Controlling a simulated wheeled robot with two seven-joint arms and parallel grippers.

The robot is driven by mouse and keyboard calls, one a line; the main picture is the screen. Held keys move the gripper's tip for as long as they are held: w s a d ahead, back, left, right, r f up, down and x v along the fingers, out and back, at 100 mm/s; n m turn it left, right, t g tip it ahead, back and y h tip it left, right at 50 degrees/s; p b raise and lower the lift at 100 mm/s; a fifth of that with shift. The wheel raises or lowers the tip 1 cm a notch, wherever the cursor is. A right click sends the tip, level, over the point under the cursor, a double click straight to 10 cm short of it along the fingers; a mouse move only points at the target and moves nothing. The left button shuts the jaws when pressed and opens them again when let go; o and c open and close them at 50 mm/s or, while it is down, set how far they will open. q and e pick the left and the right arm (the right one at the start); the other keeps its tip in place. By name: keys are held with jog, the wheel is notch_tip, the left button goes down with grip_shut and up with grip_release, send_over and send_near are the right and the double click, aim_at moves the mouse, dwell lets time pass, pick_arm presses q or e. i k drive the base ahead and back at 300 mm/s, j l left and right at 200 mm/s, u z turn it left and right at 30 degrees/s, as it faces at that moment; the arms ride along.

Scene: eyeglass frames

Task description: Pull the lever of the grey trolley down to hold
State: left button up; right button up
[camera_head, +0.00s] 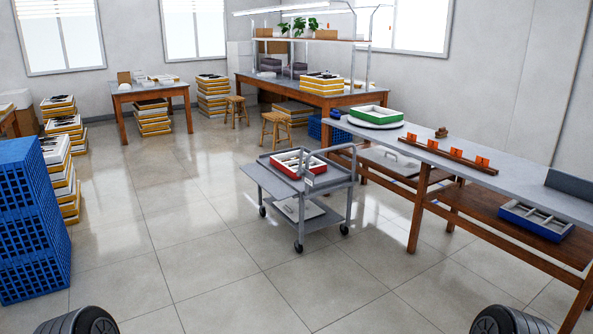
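The grey trolley (332,183) stands upright on the floor near the middle of the view, left of the long workbench. It has small dark castors, a flat grey leaf on its left side and a raised bar handle (345,148) at its right end. A red-rimmed tray (288,162) with pale compartments sits on its top. A small grey upright piece (309,181) shows at the near edge of the top; I cannot tell whether it is the lever. Neither of my grippers is in view.
A long workbench (473,173) runs along the right, with a green-rimmed tray (375,114) and an orange rack (457,156) on it. Blue crates (32,220) are stacked at the left. Two wooden stools (274,128) stand behind the trolley. The floor in front of the trolley is clear.

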aim_at(300, 172)
jog(key=i, duration=2.75)
jog(key=i+l+u, duration=0.1)
jog(key=i+u, duration=0.25)
jog(key=i, duration=0.25)
jog(key=i+l+u, duration=0.4)
jog(key=i, duration=0.2)
jog(key=i+l+u, duration=0.35)
jog(key=i, duration=0.2)
